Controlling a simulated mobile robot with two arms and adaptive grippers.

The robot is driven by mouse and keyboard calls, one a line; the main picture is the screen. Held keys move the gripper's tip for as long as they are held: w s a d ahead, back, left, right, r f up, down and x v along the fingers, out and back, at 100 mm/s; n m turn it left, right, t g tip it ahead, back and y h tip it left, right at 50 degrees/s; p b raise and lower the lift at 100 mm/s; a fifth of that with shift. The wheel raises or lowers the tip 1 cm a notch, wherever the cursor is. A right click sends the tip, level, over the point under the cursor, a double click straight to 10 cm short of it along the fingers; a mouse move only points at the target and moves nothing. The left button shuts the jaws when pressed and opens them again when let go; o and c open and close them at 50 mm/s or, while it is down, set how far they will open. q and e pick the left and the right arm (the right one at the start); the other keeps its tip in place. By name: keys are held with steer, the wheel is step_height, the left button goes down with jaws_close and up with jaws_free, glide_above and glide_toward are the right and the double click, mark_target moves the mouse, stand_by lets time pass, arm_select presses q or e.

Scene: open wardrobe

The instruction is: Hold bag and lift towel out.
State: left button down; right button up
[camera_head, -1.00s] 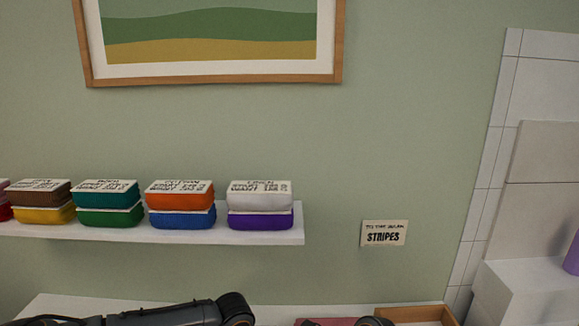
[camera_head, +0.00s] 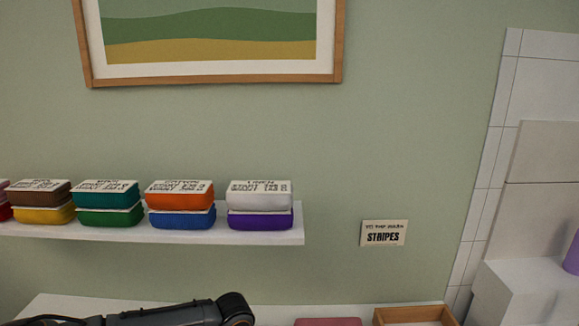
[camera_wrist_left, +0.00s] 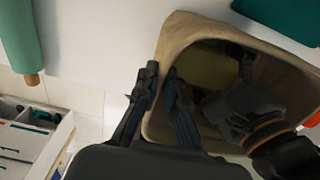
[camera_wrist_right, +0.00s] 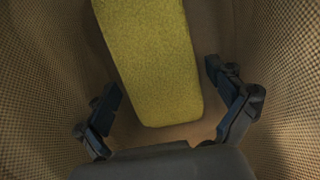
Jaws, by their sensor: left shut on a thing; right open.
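A tan woven bag (camera_wrist_left: 175,42) stands open in the left wrist view. My left gripper (camera_wrist_left: 160,85) is shut on its rim, with one finger outside the wall and one inside. My right gripper reaches down into the bag. In the right wrist view, the bag's woven walls (camera_wrist_right: 50,60) surround the right gripper (camera_wrist_right: 172,108), which is open. A yellow towel (camera_wrist_right: 155,60) lies inside the bag, its near end between and just beyond the open fingers. The towel also shows dimly in the left wrist view (camera_wrist_left: 205,68). The bag and both grippers are out of the head view.
A wall shelf (camera_head: 270,235) holds several coloured folded bundles with labels. A sign (camera_head: 384,233) reads "STRIPES". A wooden-edged tray (camera_head: 412,314) sits on the white surface below. A teal roll (camera_wrist_left: 18,40) and a divided drawer (camera_wrist_left: 30,135) lie left of the bag.

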steer(key=shift+a+f, duration=0.15)
steer(key=shift+f, duration=0.55)
steer(key=shift+a+f, duration=0.15)
steer(key=shift+f, duration=0.55)
steer(key=shift+f, duration=0.7)
steer(key=c, duration=0.8)
steer(key=shift+o, duration=0.3)
steer(key=shift+r, duration=3.55)
steer(key=shift+c, duration=0.2)
arm_select(q)
steer(key=c, duration=1.4)
jaws_free()
